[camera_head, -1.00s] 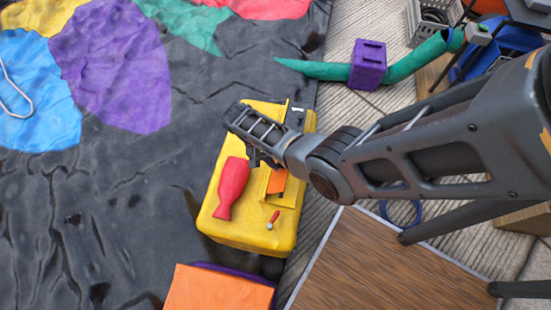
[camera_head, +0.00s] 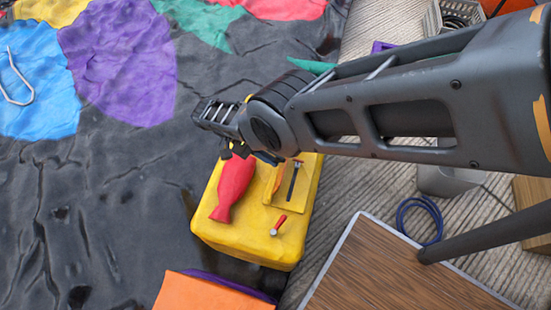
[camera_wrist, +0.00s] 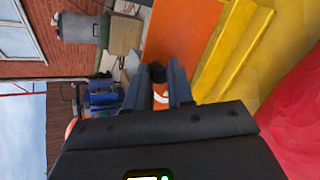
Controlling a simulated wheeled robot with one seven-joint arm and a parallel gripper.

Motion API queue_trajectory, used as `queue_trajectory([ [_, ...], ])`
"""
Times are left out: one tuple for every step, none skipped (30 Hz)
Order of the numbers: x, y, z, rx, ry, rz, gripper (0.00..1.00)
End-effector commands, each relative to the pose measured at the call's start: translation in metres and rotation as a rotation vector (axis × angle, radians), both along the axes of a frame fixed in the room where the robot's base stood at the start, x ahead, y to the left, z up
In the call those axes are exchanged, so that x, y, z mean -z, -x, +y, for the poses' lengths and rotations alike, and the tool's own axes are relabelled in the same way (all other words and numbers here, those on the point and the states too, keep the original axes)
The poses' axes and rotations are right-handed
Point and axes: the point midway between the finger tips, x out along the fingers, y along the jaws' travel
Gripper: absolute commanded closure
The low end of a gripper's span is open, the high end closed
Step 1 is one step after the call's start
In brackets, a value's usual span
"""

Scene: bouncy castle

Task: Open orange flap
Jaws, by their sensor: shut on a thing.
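The orange flap (camera_wrist: 178,38) shows in the wrist view just ahead of my gripper (camera_wrist: 161,88), beside the yellow frame (camera_wrist: 232,45). My gripper's two fingers are closed around a dark knob (camera_wrist: 157,72) at the flap. In the head view my gripper (camera_head: 236,151) is over the far left part of the yellow box (camera_head: 245,243); my arm hides the flap there. The box's yellow recess (camera_head: 277,186) is uncovered, with a dark rod-like tool (camera_head: 294,180) in it.
A red pin-shaped piece (camera_head: 232,190) lies on the box, left of the recess. A small red-handled tool (camera_head: 279,225) is near the front. An orange block (camera_head: 214,291) and a wooden-topped table (camera_head: 385,275) are nearby. Dark sheet (camera_head: 100,200) lies left.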

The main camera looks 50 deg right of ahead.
Motion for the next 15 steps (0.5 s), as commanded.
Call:
queue_trajectory([
  [0.0063,-0.0021,0.0007,-0.003,-0.001,0.000,1.00],
  [0.0063,-0.0019,0.0009,-0.003,0.002,0.006,1.00],
  [0.0059,-0.0022,0.0011,-0.004,0.005,0.013,1.00],
  [0.0055,-0.0024,0.0012,-0.004,0.007,0.017,1.00],
  [0.0051,-0.0025,0.0013,-0.003,0.009,0.021,1.00],
  [0.0049,-0.0026,0.0014,-0.004,0.011,0.026,1.00],
  [0.0047,-0.0025,0.0015,-0.004,0.012,0.029,1.00],
  [0.0045,-0.0022,0.0016,-0.005,0.012,0.031,1.00],
  [0.0042,-0.0022,0.0017,-0.005,0.013,0.034,1.00],
  [0.0039,-0.0023,0.0018,-0.005,0.013,0.036,1.00],
  [0.0037,-0.0023,0.0017,-0.005,0.015,0.036,1.00],
  [0.0034,-0.0024,0.0018,-0.005,0.015,0.037,1.00],
  [0.0032,-0.0024,0.0018,-0.004,0.015,0.038,1.00],
  [0.0032,-0.0024,0.0017,-0.005,0.015,0.038,1.00],
  [0.0030,-0.0023,0.0018,-0.005,0.015,0.038,1.00],
])
